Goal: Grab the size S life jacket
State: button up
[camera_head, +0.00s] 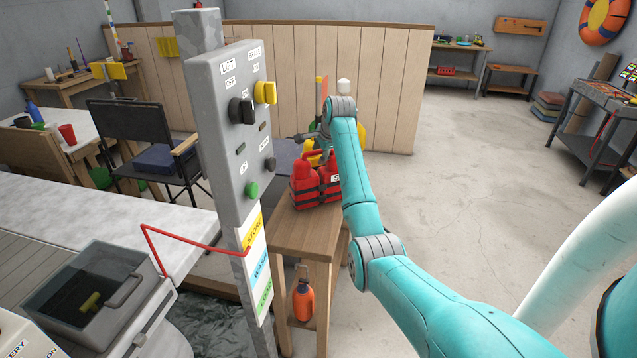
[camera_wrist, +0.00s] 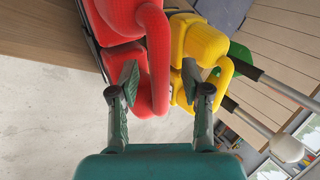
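A red life jacket (camera_head: 305,190) with dark straps stands on a small wooden table (camera_head: 300,235). Its white label seems to show an S, partly hidden by my arm. My gripper (camera_head: 318,148) is at the jacket's top, just behind it in the head view. In the wrist view my gripper (camera_wrist: 160,78) is open, with the red jacket's collar loop (camera_wrist: 158,60) showing between its fingers. I cannot tell whether they touch it. A yellow life jacket (camera_wrist: 203,45) is close beside the red one, and a green piece shows behind it.
A grey control post (camera_head: 233,120) with knobs stands left of the table. Paddle-like poles with a white knob (camera_wrist: 287,148) are close on the gripper's right. An orange bottle (camera_head: 303,300) sits on the table's lower shelf.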

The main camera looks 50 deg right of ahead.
grip_shut()
